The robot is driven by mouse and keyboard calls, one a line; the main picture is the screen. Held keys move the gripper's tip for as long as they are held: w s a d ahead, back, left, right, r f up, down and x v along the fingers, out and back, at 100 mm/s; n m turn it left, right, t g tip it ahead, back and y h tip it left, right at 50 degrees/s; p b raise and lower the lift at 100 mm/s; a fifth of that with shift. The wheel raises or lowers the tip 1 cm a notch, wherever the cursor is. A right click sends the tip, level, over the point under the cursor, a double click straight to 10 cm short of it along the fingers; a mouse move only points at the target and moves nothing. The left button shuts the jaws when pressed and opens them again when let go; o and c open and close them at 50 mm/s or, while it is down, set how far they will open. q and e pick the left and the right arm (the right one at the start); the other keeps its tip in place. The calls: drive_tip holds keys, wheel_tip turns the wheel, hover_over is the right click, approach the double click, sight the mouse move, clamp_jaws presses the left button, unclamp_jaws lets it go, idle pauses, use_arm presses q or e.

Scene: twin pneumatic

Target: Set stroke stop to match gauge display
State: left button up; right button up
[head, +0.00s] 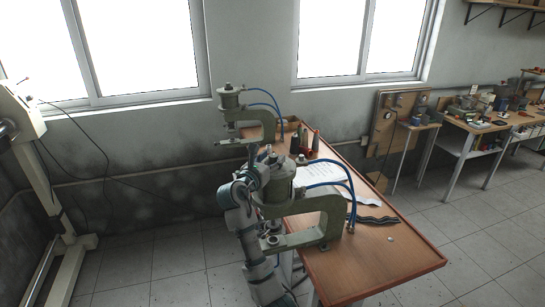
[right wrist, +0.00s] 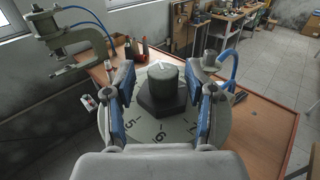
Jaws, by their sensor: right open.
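The near press (head: 322,215) is a green-grey C-frame on the table, with a round cylinder head on top. In the right wrist view, a dark stop knob (right wrist: 164,98) with a hexagonal base sits on a pale round dial (right wrist: 190,136). The numbers 5, 6 and 7 show on the dial's near side, and a thin white mark lies on the knob's top. My right gripper (right wrist: 166,72) is open, with one blue-backed finger on each side of the knob; it also shows at the press head (head: 264,168). I cannot make out a gauge display. My left gripper is out of view.
A second, similar press (head: 258,120) stands at the table's far end. The wooden table's (head: 385,262) near right part is mostly clear. Workbenches (head: 465,125) line the back wall.

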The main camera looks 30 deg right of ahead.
drive_tip(key=shift+w+d, duration=0.2)
drive_tip(key=shift+d, duration=0.2)
